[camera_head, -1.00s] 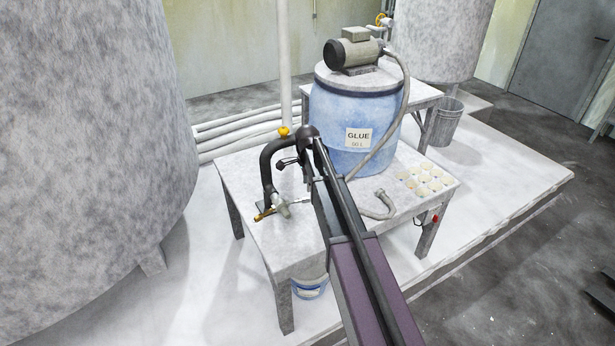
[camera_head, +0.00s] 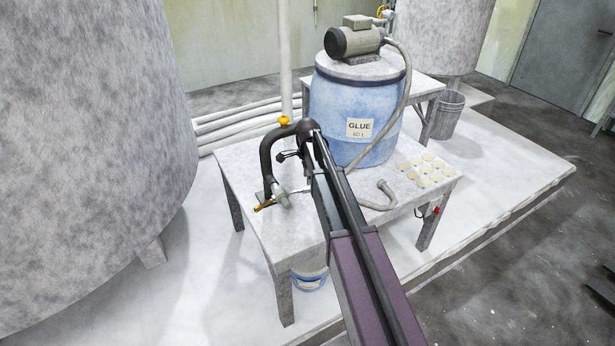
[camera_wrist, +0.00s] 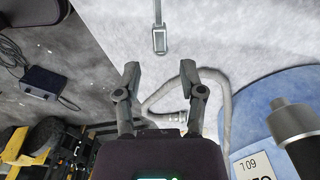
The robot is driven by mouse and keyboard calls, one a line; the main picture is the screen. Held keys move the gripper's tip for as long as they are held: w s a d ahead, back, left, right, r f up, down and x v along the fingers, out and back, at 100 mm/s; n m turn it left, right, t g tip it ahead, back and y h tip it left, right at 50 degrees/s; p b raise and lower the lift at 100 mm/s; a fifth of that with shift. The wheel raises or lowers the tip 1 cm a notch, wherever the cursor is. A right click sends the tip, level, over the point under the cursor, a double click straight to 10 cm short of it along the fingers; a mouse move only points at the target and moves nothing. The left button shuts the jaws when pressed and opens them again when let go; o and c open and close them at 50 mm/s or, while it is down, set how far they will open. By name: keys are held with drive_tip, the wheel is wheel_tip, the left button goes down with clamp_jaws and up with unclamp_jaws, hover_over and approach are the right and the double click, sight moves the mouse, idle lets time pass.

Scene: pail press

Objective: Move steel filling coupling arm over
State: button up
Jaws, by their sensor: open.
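The steel coupling arm (camera_head: 301,190) is a thin rod running right from a grey cylindrical coupling (camera_head: 281,196) with a brass end near the table's left front. In the wrist view the rod (camera_wrist: 159,38) comes in from the top and ends in a small rectangular piece, above and between the fingertips and apart from them. My gripper (camera_wrist: 164,78) is open and empty, with its fingers spread either side of the rod's end.
A bent grey hose (camera_head: 388,192) and several pale discs (camera_head: 428,170) lie to the right. A black bent pipe (camera_head: 265,165) rises beside the coupling. A dark cylinder (camera_wrist: 297,130) juts in at the wrist view's right.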

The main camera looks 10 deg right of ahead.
sight(308, 188)
drive_tip(key=shift+f+b, duration=2.4)
drive_tip(key=shift+f, duration=0.4)
drive_tip(key=c, duration=0.6)
